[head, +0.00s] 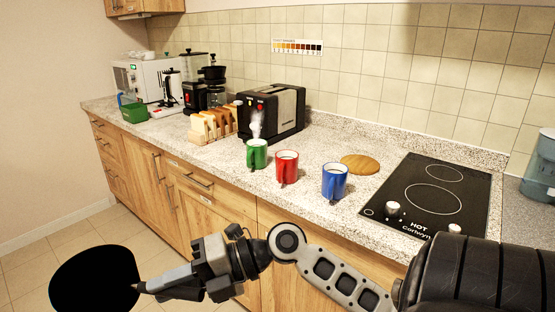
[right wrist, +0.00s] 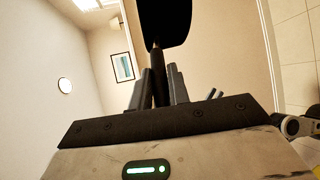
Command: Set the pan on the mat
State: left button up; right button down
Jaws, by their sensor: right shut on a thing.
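My right gripper (head: 150,288) is shut on the handle of a black pan (head: 95,280). It holds the pan in the air at the lower left of the head view, in front of the counter and over the floor. In the right wrist view the fingers (right wrist: 158,92) close around the dark handle, and part of the pan (right wrist: 165,20) shows at the top. A round wooden mat (head: 361,164) lies bare on the counter, left of the hob. The pan is well to the left of the mat and apart from it. My left gripper is not in view.
A black hob (head: 438,194) marked HOT lies right of the mat. A green mug (head: 257,154), a red mug (head: 287,167) and a blue mug (head: 334,181) stand along the front of the counter. A toaster (head: 271,112) and a toast rack (head: 212,124) stand further left.

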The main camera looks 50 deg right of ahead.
aim_at(360, 171)
jog(key=u, duration=0.25)
jog(key=i, duration=1.95)
jog(key=z, duration=2.7)
